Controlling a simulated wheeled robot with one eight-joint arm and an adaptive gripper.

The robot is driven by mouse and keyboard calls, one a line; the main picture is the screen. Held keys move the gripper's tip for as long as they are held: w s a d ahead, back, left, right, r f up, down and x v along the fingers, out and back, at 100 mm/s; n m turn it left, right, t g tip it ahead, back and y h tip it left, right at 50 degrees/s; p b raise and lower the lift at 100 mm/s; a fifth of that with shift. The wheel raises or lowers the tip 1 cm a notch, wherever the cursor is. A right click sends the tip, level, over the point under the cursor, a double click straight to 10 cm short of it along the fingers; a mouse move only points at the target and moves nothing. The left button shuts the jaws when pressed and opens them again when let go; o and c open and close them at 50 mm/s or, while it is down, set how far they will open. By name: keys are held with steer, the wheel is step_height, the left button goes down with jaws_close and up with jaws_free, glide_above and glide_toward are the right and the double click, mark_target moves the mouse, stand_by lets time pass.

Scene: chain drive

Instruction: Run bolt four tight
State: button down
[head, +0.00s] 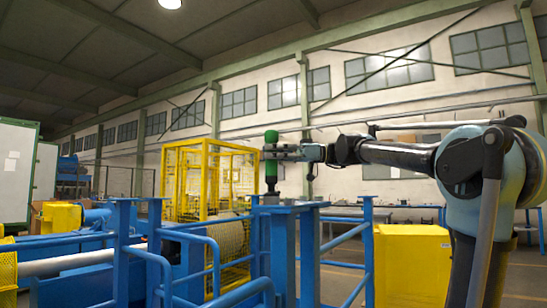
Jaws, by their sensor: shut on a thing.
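My gripper (282,152) is at the end of my arm, which reaches in from the right. It is shut around a green upright tool (271,170) with a dark lower end. The tool stands vertical over the top of a blue steel frame (283,205). Its lower tip is at a small grey part (270,197) on the frame's top; I cannot tell whether they touch. The bolts are too small to make out, and I cannot tell which one is bolt four.
Blue railings (190,260) run across the front. A yellow cage (200,175) stands behind the frame. A yellow box (411,265) stands right of it, beside my arm. A long workbench (350,212) lines the far wall.

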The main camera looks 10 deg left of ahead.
mark_target(272, 131)
steer(key=shift+f, duration=0.1)
stand_by(0.4)
steer(key=shift+r, duration=3.6)
